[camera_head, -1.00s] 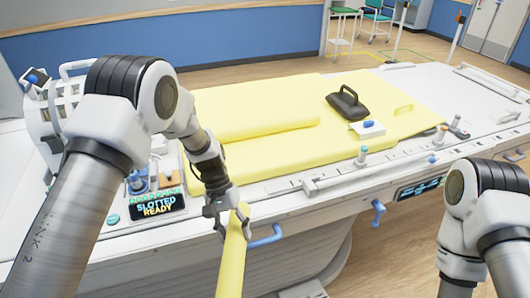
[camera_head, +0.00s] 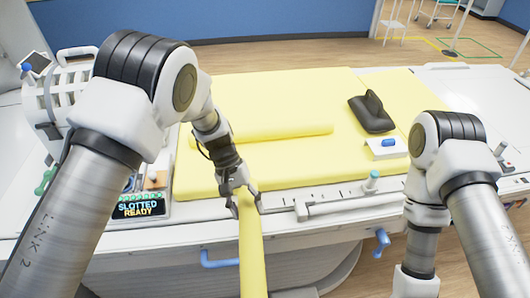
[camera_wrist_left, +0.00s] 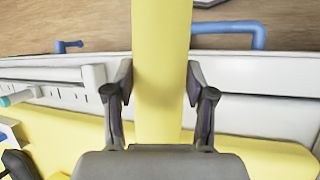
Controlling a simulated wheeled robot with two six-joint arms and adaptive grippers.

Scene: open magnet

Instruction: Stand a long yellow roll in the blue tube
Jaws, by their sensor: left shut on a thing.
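A long yellow roll (camera_head: 252,255) hangs down from my left gripper (camera_head: 246,205), in front of the near edge of the bed. My left gripper is shut on its upper end; in the left wrist view the roll (camera_wrist_left: 161,70) runs between both fingers (camera_wrist_left: 160,100). The roll's lower end is cut off by the frame. Another yellow roll (camera_head: 265,132) lies on the yellow mat (camera_head: 300,165) on the bed. My right arm is at the right; its fingers are not in view. I see no blue tube.
A white bed (camera_head: 330,236) with a rail and a blue handle (camera_head: 220,259) on its near side fills the middle. A black handled object (camera_head: 371,115) and a white pad with a blue button (camera_head: 386,147) lie to the right. A display (camera_head: 140,206) reads "SLOTTED READY".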

